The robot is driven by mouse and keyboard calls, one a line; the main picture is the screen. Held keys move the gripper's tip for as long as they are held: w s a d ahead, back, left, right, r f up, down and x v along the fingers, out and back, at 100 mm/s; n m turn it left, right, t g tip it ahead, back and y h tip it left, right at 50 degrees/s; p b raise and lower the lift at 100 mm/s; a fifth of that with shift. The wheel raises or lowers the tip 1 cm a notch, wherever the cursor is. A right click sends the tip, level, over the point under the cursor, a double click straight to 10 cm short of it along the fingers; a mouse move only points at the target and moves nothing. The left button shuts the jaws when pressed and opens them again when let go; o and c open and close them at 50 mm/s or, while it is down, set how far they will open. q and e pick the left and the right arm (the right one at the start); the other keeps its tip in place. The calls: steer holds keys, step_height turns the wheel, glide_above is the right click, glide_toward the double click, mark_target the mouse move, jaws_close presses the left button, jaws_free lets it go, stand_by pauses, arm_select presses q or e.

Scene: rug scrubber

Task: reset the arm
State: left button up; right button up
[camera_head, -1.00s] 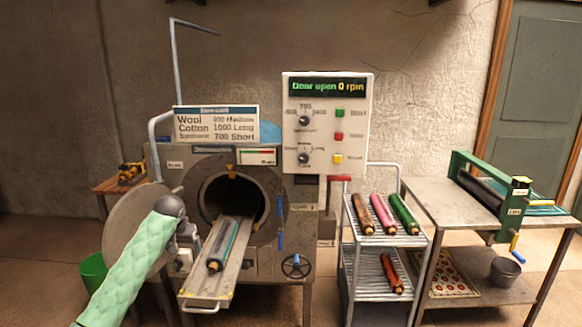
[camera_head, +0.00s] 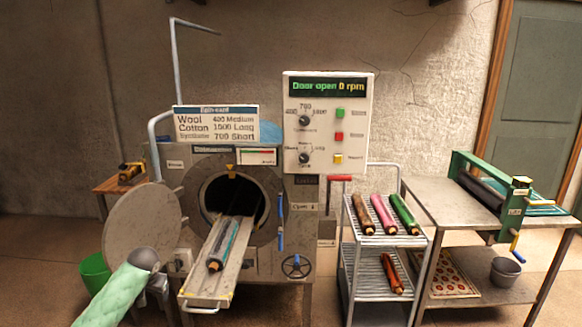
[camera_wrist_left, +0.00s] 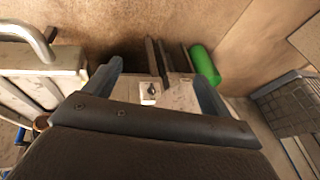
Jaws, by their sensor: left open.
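My left arm comes in from the lower left in a pale green sleeve. Its gripper (camera_head: 158,284) is low in front of the machine's round open door (camera_head: 140,225), partly hidden behind the sleeve and wrist. In the left wrist view the two fingers (camera_wrist_left: 157,82) stand wide apart with nothing held between them. My right gripper is in neither view.
The washing machine (camera_head: 262,262) is open, with a rolled rug (camera_head: 222,248) on its pulled-out tray (camera_head: 205,291). A green bucket (camera_head: 95,268) stands left. A wire rack (camera_head: 377,290) with rolled rugs and a wringer table (camera_head: 418,190) stand right.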

arm_select(q)
steer(key=s+d+f+m+g, duration=0.1)
steer(key=s+f+m, duration=0.1)
steer(key=s+f, duration=1.85)
steer(key=s+f+m, duration=0.1)
steer(key=s+f, duration=0.2)
steer(key=s, duration=0.7)
steer(key=s+d+f+m+g+y, duration=0.1)
steer(key=s+f, duration=0.2)
steer(key=s, duration=0.6)
steer(key=s+f+m, duration=0.1)
steer(key=s+f, duration=0.2)
steer(key=s, duration=0.7)
steer(key=d+f+n+h, duration=0.1)
steer(key=d+h, duration=0.1)
steer(key=d, duration=1.2)
steer(key=s+d+f+n+h, duration=0.1)
steer(key=d+n+h, duration=0.1)
steer(key=d, duration=1.1)
steer(key=shift+d+f+h, duration=0.3)
steer(key=shift+d+f, duration=0.05)
steer(key=shift+f, duration=0.05)
